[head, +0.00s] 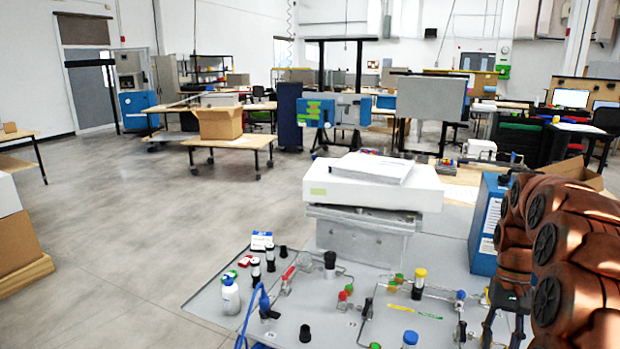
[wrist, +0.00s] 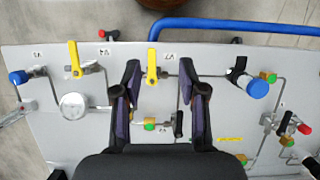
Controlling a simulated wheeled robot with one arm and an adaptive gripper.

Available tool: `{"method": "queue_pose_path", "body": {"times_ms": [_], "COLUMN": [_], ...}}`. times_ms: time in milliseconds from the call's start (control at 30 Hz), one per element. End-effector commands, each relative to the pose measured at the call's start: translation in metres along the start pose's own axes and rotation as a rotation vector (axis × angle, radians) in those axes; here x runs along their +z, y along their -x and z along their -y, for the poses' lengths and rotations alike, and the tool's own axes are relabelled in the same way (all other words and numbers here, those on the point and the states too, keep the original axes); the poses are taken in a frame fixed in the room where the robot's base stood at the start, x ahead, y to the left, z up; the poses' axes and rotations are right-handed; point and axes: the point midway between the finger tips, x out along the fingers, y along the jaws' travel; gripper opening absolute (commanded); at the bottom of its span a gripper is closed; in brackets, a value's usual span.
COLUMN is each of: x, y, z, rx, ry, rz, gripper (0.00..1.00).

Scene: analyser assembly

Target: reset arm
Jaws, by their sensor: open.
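My gripper (wrist: 160,105) shows in the wrist view with its two dark fingers apart and nothing between them but the panel below. It hangs over the grey analyser panel (wrist: 225,150), which carries tubing, valves and fittings. My copper-coloured arm (head: 565,250) is at the right of the head view, folded over the right side of the panel.
The panel in the head view (head: 235,310) holds a white bottle (head: 230,296), black knobs and a yellow-capped valve (head: 420,278). A white box (head: 385,190) stands behind, and a blue box (head: 485,225) stands beside my arm. A blue hose (wrist: 235,27) runs along the panel's edge. Open floor (head: 120,230) lies left.

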Motion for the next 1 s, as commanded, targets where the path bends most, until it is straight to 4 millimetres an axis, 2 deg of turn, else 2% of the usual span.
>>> {"method": "queue_pose_path", "body": {"times_ms": [267,367,700,1000], "x": [0.028,0.044,0.117,0.183], "y": [0.002,0.002,-0.01,-0.036], "z": [0.025,0.037,0.077,0.097], "rx": [0.012,0.019,0.05,0.072], "ry": [0.049,0.074,0.171,0.242], "rz": [-0.019,-0.029,-0.081,-0.127], "gripper": [0.42,0.42,0.42,0.42]}}
